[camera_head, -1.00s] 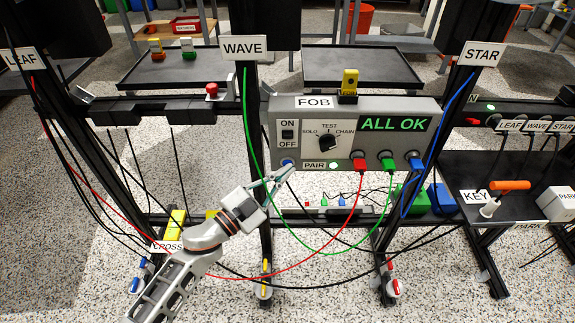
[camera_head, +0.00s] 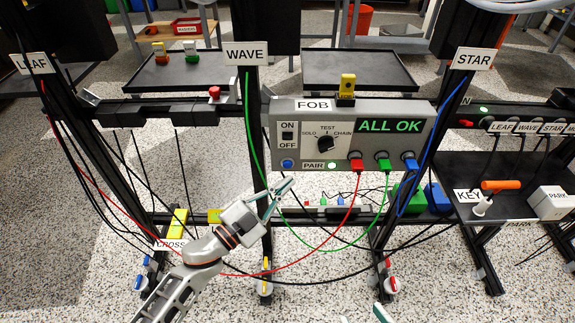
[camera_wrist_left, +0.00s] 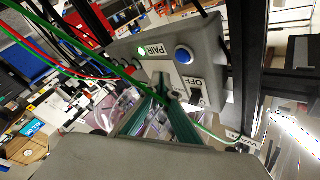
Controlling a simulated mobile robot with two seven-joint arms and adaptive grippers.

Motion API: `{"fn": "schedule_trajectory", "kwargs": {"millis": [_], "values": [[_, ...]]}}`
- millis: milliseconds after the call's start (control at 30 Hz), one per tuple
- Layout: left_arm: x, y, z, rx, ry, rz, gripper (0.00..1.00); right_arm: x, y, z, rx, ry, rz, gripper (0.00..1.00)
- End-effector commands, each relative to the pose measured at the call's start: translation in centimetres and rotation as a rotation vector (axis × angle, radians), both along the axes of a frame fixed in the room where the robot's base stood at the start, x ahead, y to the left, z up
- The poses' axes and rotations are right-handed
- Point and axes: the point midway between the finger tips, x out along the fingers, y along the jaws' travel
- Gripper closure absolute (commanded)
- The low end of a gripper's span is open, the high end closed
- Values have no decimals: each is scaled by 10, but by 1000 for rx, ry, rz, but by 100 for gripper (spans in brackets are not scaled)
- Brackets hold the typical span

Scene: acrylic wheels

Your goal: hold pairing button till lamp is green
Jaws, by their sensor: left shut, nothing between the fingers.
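The grey FOB box (camera_head: 350,112) carries a blue round button (camera_head: 287,164) left of the PAIR label. The lamp (camera_head: 332,166) right of that label glows green. In the left wrist view, the blue button (camera_wrist_left: 184,55) and the green lamp (camera_wrist_left: 143,49) are both uncovered. My left gripper (camera_head: 288,184) is shut and empty, a little below the button and apart from it; its green fingers (camera_wrist_left: 170,100) show in the wrist view. Only teal tips of my right gripper (camera_head: 364,316) show at the bottom edge, too little to tell its state.
The box's screen (camera_head: 390,125) reads ALL OK. Red, green and blue plugs (camera_head: 383,164) with cables sit under it. A green cable (camera_head: 254,150) hangs just left of the box. Black posts flank the box. A shelf (camera_head: 515,185) with an orange-handled key stands right.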

Motion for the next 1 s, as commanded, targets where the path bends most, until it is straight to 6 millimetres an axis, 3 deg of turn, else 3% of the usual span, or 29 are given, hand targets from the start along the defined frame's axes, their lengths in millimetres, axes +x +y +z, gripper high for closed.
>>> {"fn": "schedule_trajectory", "kwargs": {"millis": [300, 800, 900, 967, 1000], "values": [[-23, 0, 1, -1, -1, -1, 100, 6, 0, 16, 0, -29, -1, 60], [-24, 0, 0, 0, 0, 0, 100, 6, 0, 15, 0, -29, -1, 60], [-20, 0, 16, 1, -19, 0, 100, 9, 0, 26, -1, -48, -1, 60], [-16, 0, 40, 0, -48, 0, 100, 15, 0, 41, -1, -76, -1, 60], [-11, 0, 62, 0, -74, 0, 100, 19, 0, 56, 0, -102, -1, 60]]}}
